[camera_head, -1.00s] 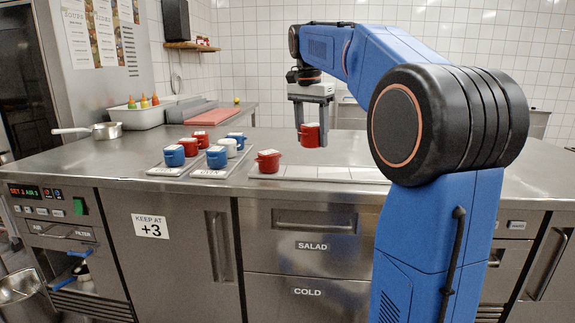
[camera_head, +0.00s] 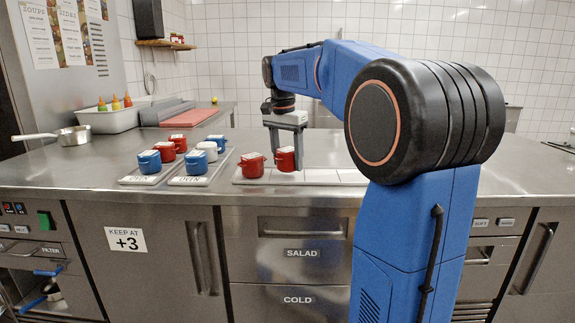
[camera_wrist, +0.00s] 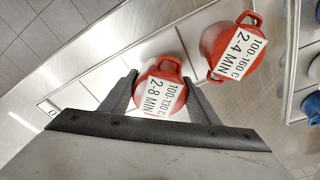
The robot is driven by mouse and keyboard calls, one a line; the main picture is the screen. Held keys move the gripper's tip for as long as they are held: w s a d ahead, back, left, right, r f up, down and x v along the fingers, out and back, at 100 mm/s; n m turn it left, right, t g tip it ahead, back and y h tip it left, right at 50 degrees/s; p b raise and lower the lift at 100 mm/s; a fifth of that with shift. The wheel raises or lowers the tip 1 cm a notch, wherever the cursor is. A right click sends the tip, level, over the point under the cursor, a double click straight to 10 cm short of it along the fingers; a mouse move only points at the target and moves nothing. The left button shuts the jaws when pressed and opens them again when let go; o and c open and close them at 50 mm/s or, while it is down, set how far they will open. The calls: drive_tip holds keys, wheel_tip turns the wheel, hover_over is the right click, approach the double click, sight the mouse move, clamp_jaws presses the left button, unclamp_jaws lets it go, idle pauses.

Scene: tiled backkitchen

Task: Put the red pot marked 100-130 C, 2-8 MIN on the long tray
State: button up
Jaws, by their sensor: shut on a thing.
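The red pot marked 100-130 C, 2-8 MIN (camera_wrist: 168,84) is between the two fingers of my gripper (camera_wrist: 161,90) in the wrist view, its label facing up. In the head view my gripper (camera_head: 286,148) points down, shut on this pot (camera_head: 287,161). The pot is over the long tray (camera_head: 322,176), very low; I cannot tell whether its base touches. A second red pot (camera_head: 252,165), marked 100-160 C, 2-4 MIN (camera_wrist: 236,48), stands on the tray's left end, close beside the held pot. The tray's right part is bare.
Left of the long tray, two short trays (camera_head: 193,181) hold blue, red and white pots. A saucepan (camera_head: 73,136) and a white bin with bottles (camera_head: 108,121) are at the back left. The steel counter's front edge is clear.

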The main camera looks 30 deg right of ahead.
sight(285, 151)
drive_tip(key=shift+f, duration=0.9)
drive_tip(key=shift+f, duration=0.15)
drive_tip(key=o, duration=1.3)
drive_tip(key=r, duration=0.4)
drive_tip(key=a+r, duration=0.1)
drive_tip(key=r, duration=0.7)
drive_tip(key=shift+s+a+r, duration=0.1)
drive_tip(key=shift+s+a, duration=0.1)
drive_tip(key=shift+s, duration=0.05)
